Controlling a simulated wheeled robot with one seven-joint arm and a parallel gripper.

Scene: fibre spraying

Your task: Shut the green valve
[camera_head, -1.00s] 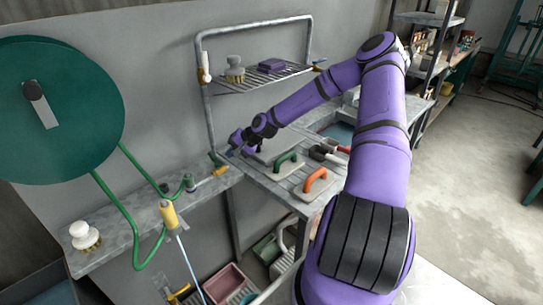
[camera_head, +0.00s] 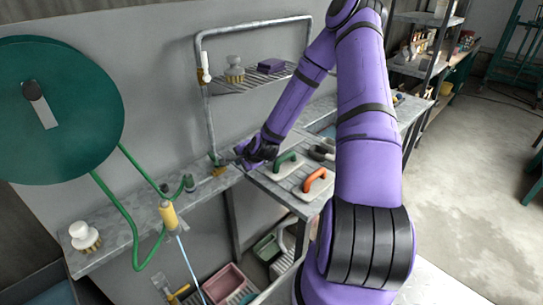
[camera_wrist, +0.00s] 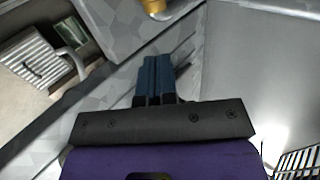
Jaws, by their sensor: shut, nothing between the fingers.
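My gripper (camera_head: 236,157) is just right of the brass fitting, low near the ledge and apart from the green fitting. In the wrist view my gripper (camera_wrist: 155,62) is shut with empty blue fingers together, and a brass piece (camera_wrist: 155,8) shows ahead at the top edge. The green fitting is not seen there.
A large green hose reel (camera_head: 65,120) is on the left wall, with a green hose (camera_head: 125,215) hanging down. A yellow spray handle (camera_head: 168,213) hangs at the ledge's front. Green-handled (camera_head: 287,160) and orange-handled (camera_head: 315,178) floats lie right of my gripper. A wire shelf (camera_head: 250,80) is above.

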